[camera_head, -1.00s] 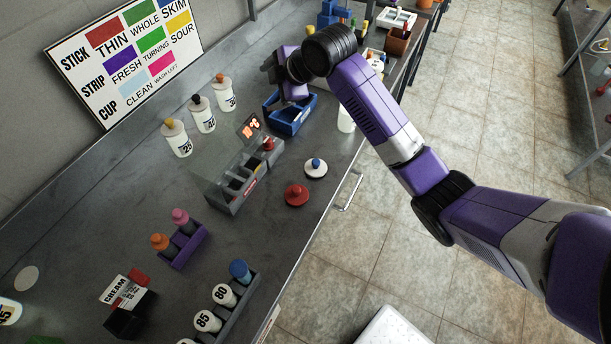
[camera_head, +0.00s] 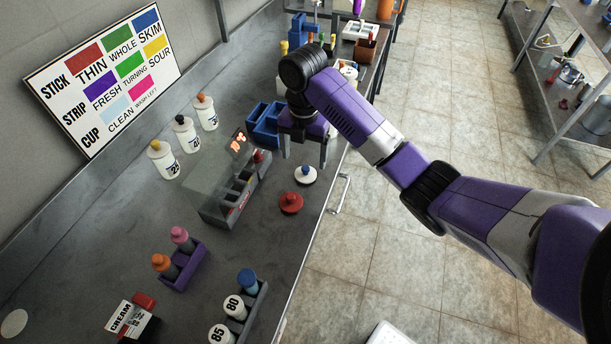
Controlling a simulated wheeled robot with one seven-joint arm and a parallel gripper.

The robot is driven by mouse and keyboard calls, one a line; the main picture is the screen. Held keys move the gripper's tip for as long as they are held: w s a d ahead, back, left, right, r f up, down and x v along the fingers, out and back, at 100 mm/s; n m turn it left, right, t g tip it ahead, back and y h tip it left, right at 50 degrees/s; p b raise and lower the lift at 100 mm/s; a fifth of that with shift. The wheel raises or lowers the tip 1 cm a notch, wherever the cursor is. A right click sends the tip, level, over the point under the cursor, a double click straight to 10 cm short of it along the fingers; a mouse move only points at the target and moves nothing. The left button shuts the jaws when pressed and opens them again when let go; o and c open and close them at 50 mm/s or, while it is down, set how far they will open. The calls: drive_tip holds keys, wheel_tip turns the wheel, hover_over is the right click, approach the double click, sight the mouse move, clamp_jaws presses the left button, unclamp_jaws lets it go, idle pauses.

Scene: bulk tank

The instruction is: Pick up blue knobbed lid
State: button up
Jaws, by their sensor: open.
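A red lid (camera_head: 290,203) lies just in front of the blue knobbed one. A grey slotted box (camera_head: 220,212) with a lit display stands to the left. A blue bin (camera_head: 262,128) is behind my gripper. A counter handle (camera_head: 341,193) sticks out at right.

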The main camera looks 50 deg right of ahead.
sight(306, 168)
drive_tip(key=shift+s+f+p, duration=0.15)
drive_tip(key=shift+f+p, duration=0.2)
drive_tip(key=shift+f, duration=0.9)
drive_tip(key=shift+s+f+p, duration=0.15)
drive_tip(key=shift+f+p, duration=0.2)
drive_tip(key=shift+f, duration=0.9)
drive_tip(key=c, duration=1.4)
